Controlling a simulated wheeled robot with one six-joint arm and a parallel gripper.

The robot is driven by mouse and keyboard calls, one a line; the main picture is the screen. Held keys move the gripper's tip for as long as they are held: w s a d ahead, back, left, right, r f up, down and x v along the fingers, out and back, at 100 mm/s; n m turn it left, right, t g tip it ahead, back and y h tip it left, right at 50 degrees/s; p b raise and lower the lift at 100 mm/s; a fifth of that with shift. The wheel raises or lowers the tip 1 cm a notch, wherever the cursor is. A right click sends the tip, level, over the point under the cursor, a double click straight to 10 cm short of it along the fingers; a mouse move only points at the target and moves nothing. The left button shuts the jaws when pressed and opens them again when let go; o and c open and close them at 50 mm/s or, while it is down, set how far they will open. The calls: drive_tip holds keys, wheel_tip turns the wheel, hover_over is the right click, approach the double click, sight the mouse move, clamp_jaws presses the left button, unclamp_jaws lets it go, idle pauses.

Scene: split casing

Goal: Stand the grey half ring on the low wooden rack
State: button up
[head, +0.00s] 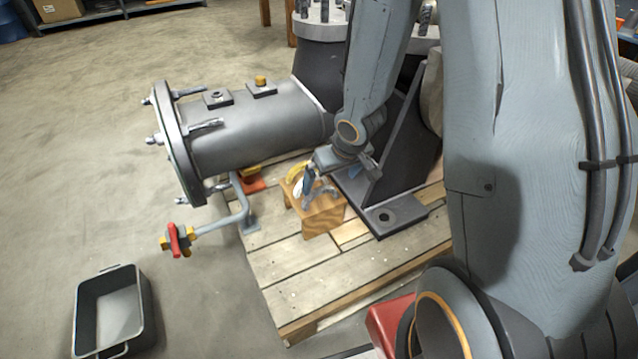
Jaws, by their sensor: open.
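The low wooden rack (324,221) stands on the pallet, beside the foot of the dark casing. A small grey arched piece, which looks like the grey half ring (321,192), stands on top of the rack. A yellow curved piece (295,172) shows behind it at the rack's far left. My gripper (308,187) is open, with its fingers low over the rack, right by the grey half ring. I cannot tell whether a finger touches it. My gripper and wrist hide part of the rack's top.
A large grey flanged cylinder (255,128) lies left of my gripper, and a dark ribbed support (400,175) rises close on its right. A pipe with a red and yellow valve (178,240) juts left. A black tray (110,310) sits on the floor. The front pallet boards are clear.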

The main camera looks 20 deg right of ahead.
drive_tip(key=s+a+r+n+g, duration=0.1)
drive_tip(key=s+a+r+n, duration=0.1)
drive_tip(key=s+a+r, duration=0.9)
drive_tip(key=s+a+r+n+g, duration=0.1)
drive_tip(key=s+a+r, duration=0.3)
drive_tip(key=s, duration=0.3)
drive_tip(key=s+a+r+n+g, duration=0.1)
drive_tip(key=s+a+r+g, duration=0.1)
drive_tip(key=s+a, duration=0.4)
drive_tip(key=shift+s+a+r+y, duration=0.35)
drive_tip(key=shift+s+r, duration=0.5)
drive_tip(key=shift+s, duration=0.3)
drive_tip(key=d+r+m+p, duration=0.3)
drive_tip(key=d+r+p, duration=0.7)
drive_tip(key=r+p, duration=0.3)
drive_tip(key=d+r+m+h+p, duration=0.1)
drive_tip(key=d+r+m+p, duration=0.2)
drive_tip(key=d+r+p, duration=0.7)
wheel_tip(320, 180, up, 3)
drive_tip(key=p, duration=0.9)
drive_tip(key=shift+s+d+r, duration=0.15)
drive_tip(key=shift+d, duration=0.15)
